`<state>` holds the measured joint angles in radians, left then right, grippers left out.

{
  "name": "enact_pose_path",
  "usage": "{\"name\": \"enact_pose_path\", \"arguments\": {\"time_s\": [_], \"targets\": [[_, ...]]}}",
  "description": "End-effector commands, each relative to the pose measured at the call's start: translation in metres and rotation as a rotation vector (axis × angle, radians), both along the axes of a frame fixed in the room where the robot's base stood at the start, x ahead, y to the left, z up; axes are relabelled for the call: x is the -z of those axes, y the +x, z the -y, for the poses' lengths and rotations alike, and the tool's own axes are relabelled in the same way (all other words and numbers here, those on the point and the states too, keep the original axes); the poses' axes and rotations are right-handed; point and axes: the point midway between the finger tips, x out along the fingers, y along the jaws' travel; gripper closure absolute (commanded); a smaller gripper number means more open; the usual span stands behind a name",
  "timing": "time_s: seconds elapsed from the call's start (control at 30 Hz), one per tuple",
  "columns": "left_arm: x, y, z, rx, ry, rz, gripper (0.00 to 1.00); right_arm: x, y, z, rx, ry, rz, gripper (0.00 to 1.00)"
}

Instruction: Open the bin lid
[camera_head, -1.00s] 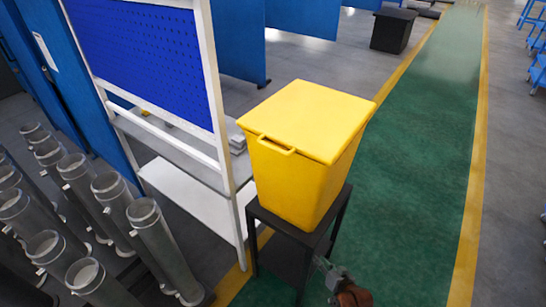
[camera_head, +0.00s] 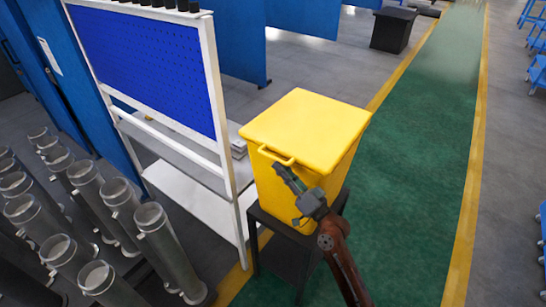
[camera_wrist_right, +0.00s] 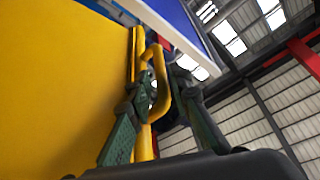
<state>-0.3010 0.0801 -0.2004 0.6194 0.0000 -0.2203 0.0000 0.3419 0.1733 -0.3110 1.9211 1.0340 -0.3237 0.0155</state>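The yellow bin (camera_head: 263,185) stands on a small dark stand. Its yellow lid (camera_head: 310,130) lies flat and closed on top. A yellow loop handle (camera_head: 273,156) sticks out from the lid's front edge. My right gripper (camera_head: 281,170) is just below and in front of this handle, pointing up at it. In the right wrist view, the gripper's two dark green fingers (camera_wrist_right: 163,88) stand apart, with the handle (camera_wrist_right: 164,100) showing between them. Whether either finger touches the handle I cannot tell. My left gripper is not in view.
The dark stand (camera_head: 283,259) bears the bin. A white-framed rack with a blue pegboard (camera_head: 150,62) stands close on the left. Several grey metal tubes (camera_head: 165,240) stand at the lower left. The green floor lane (camera_head: 420,170) on the right is clear.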

Motion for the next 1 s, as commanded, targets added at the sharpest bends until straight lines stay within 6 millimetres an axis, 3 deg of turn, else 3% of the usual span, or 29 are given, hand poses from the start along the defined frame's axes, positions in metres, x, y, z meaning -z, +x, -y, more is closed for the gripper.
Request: {"name": "enact_pose_path", "arguments": {"time_s": [0.3, 0.67, 0.93, 1.0], "targets": [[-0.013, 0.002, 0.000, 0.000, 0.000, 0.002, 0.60, -0.015, 0.030, -0.028, 0.001, 0.000, -0.001, 0.81], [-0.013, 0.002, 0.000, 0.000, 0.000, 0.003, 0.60, -0.015, 0.034, -0.031, 0.001, -0.001, -0.002, 0.81], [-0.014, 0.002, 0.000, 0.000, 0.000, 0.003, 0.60, -0.015, 0.034, -0.031, 0.002, -0.001, -0.002, 0.99], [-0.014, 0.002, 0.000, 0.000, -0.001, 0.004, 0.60, -0.015, 0.034, -0.031, 0.002, -0.001, -0.002, 1.00]]}}
